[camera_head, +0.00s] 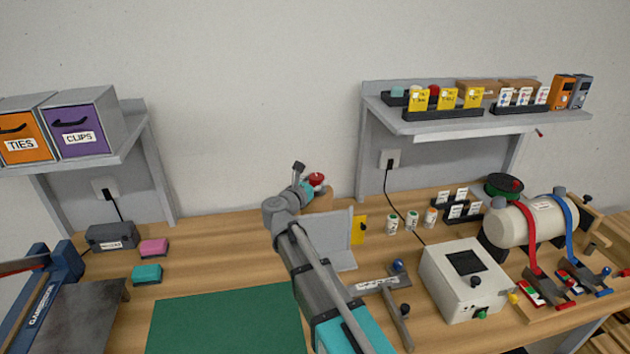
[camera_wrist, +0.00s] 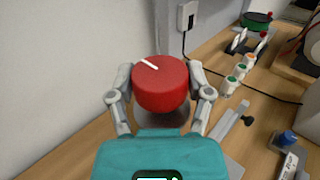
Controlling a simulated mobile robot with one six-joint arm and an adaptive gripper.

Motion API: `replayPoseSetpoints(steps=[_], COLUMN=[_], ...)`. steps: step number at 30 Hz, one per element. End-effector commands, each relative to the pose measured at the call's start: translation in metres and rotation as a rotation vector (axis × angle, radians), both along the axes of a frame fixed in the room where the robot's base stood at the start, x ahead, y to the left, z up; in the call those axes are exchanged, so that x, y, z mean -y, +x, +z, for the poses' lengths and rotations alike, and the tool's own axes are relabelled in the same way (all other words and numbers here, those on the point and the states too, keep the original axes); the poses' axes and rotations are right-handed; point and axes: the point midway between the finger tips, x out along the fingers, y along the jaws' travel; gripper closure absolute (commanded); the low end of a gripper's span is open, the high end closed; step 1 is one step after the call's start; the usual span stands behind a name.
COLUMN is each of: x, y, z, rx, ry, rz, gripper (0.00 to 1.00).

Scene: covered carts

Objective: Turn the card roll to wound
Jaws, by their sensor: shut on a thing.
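A round red knob (camera_wrist: 160,85) with a white line on its face is between the two fingers of my gripper (camera_wrist: 161,92) in the wrist view. The fingers are shut on its sides. The white line runs from the knob's upper left rim toward its middle. In the head view the red knob (camera_head: 316,179) shows beside my gripper (camera_head: 308,186), above a brown block (camera_head: 319,201) near the wall. I take this knob to be part of the card roll; its position marks cannot be read, and my gripper hides much of its body.
A grey upright plate (camera_head: 337,235) stands just right of my arm, with a yellow card (camera_head: 359,229) beside it. Small pots (camera_head: 411,220), a white box (camera_head: 470,280) and a cream tank (camera_head: 525,220) are farther right. A green mat (camera_head: 225,323) lies at front left.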

Motion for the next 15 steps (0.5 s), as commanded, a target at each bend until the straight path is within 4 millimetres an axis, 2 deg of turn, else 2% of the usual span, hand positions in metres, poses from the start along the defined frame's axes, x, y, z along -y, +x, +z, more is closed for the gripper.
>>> replayPoseSetpoints(steps=[11, 12, 15], x=[0.0006, 0.0006, 0.0005], y=[-0.0011, -0.0011, -0.0009], z=[0.0006, 0.0007, 0.0007], rx=[0.001, 0.001, 0.001], ry=[-0.002, -0.002, -0.002], rz=[-0.009, -0.009, -0.008], gripper=[0.82, 0.33, 0.14])
